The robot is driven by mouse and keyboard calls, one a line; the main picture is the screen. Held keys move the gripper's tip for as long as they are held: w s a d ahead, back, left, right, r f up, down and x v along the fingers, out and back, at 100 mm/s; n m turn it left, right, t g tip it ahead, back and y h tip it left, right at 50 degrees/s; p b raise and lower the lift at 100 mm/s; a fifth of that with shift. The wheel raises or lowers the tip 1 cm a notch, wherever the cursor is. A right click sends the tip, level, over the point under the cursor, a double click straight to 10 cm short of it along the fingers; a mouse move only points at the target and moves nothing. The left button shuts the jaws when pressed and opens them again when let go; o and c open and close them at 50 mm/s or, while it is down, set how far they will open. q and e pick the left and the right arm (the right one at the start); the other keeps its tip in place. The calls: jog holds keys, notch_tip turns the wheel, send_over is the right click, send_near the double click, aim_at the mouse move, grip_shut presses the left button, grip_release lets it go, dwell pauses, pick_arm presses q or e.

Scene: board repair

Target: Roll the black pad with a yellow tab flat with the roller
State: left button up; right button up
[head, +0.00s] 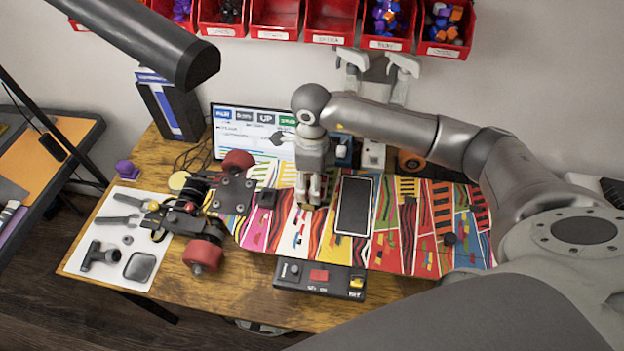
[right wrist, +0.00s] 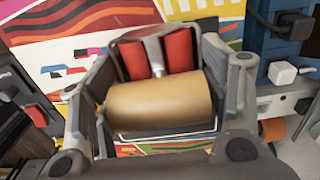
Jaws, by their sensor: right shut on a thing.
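A flat black rectangular pad (head: 354,205) with a pale edge lies on the brightly patterned deck (head: 405,245). I cannot make out a yellow tab on it. My right gripper (head: 312,196) points down over the deck, just left of this pad. In the right wrist view, my right gripper (right wrist: 162,105) is shut on the roller, whose tan cylinder (right wrist: 160,108) lies across between the fingers. Red parts with a grey metal piece between them show beyond the cylinder. The fingers hide most of the roller in the head view. My left gripper is not in view.
A truck with red wheels (head: 206,252) stands at the deck's left end. Tools lie on a white sheet (head: 83,262) at far left. A dark control box (head: 318,281) sits at the deck's front edge. A screen (head: 238,130) and red bins (head: 331,22) are behind.

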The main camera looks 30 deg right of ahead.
jog(key=shift+w+d, duration=0.4)
jog(key=shift+w+d+f+b, duration=0.1)
jog(key=shift+w+d+b, duration=0.25)
jog(key=shift+w, duration=0.15)
jog(key=shift+w+d+b, duration=0.35)
jog(key=shift+w+b, duration=0.1)
jog(key=shift+w, duration=0.1)
jog(key=shift+w+d+r+b, duration=0.2)
jog(key=shift+w+d+b, duration=0.2)
jog(key=shift+w+d, duration=0.25)
jog(key=shift+s+a, duration=0.85)
jog(key=shift+s, duration=0.05)
jog(key=shift+s+a+f+p, duration=0.15)
jog(key=shift+s+a+p, duration=0.1)
jog(key=shift+s+a, duration=0.35)
jog(key=shift+s+a+f+p, duration=0.2)
jog(key=shift+s+a, duration=0.15)
jog(key=shift+s, duration=0.45)
jog(key=shift+f, duration=0.1)
